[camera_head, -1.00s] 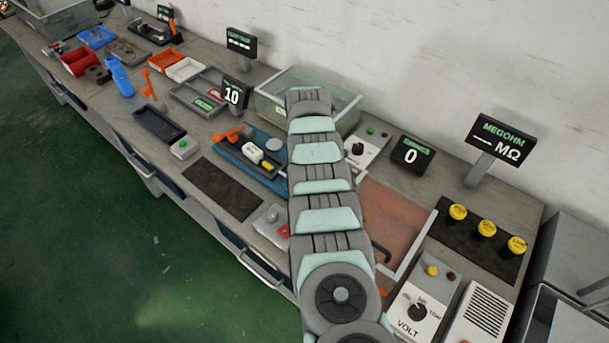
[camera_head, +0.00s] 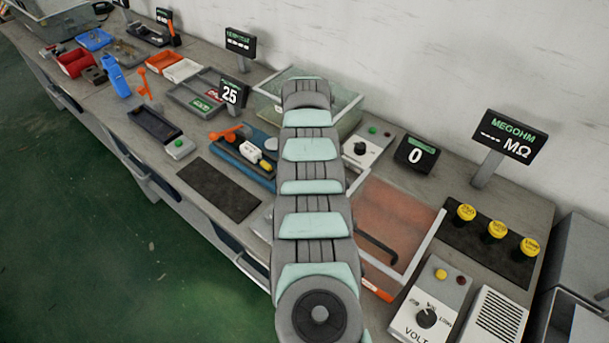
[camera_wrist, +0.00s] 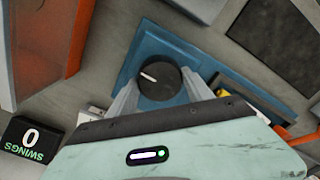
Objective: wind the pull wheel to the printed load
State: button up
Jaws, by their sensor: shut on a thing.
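The pull wheel (camera_wrist: 160,82) is a round black knob with a white pointer line, set on a blue base in the wrist view. My gripper (camera_wrist: 160,92) is shut on it, one finger on each side. The blue pull rig (camera_head: 226,152) shows in the head view with an orange lever (camera_head: 226,131) and a white and yellow piece (camera_head: 250,152) lying on it. My arm hides the wheel and gripper there. The small display (camera_head: 230,93) behind the rig reads 25. I cannot make out a printed load.
A clear-walled tank (camera_head: 270,95) stands behind my arm. A display reading 0 (camera_head: 415,155), labelled SWINGS in the wrist view, stands to the right. An orange-floored tray (camera_head: 400,215) and the megohm display (camera_head: 508,137) are further right. A dark mat (camera_head: 218,188) lies in front.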

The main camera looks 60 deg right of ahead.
jog(key=shift+m+b, duration=0.45)
jog(key=shift+m, duration=1.55)
jog(key=o, duration=1.4)
jog(key=shift+c, duration=0.2)
jog(key=shift+r, duration=0.1)
notch_tip(320, 180, up, 10)
jog(key=p, duration=0.1)
jog(key=shift+r+p, duration=0.25)
jog(key=shift+p, duration=0.1)
jog(key=shift+r, duration=0.1)
